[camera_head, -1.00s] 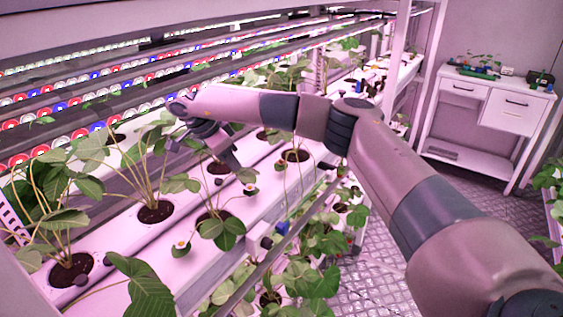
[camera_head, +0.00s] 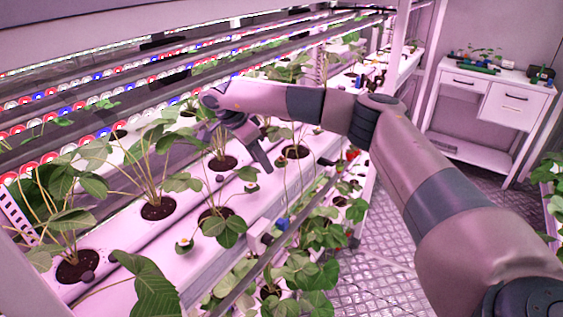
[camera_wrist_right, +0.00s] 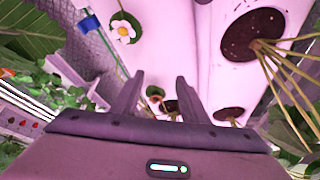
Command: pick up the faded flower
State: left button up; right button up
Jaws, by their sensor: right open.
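My right gripper (camera_head: 258,155) reaches in from the right over the white planting channels, among the strawberry leaves. In the right wrist view my right gripper (camera_wrist_right: 158,88) is open, with nothing held between its two fingers. A small brownish-green thing (camera_wrist_right: 155,92) shows beyond and between the fingertips; it may be the faded flower, but it is too small to be sure. A fresh white flower with a yellow centre (camera_wrist_right: 123,30) lies further up, left of the fingers. In the head view small flowers hang at the channel's edge, one (camera_head: 251,187) just below the gripper. My left gripper is out of view.
Strawberry plants stand in dark soil holes (camera_head: 158,207) along the white channels (camera_head: 120,245). Light strips (camera_head: 60,108) run above the back. A lower tier of plants hangs near the metal floor (camera_head: 385,275). A white cabinet (camera_head: 490,100) stands at the back right.

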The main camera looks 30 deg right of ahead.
aim_at(280, 158)
jog(key=shift+d+r+p, duration=0.1)
jog(key=shift+d+p, duration=0.2)
jog(key=shift+d, duration=0.4)
jog(key=d+p, duration=0.2)
jog(key=d, duration=0.2)
jog(key=shift+s+d, duration=0.1)
jog(key=shift+d, duration=0.2)
jog(key=shift+f, duration=0.65)
jog(key=shift+d, duration=0.1)
jog(key=c, duration=0.9)
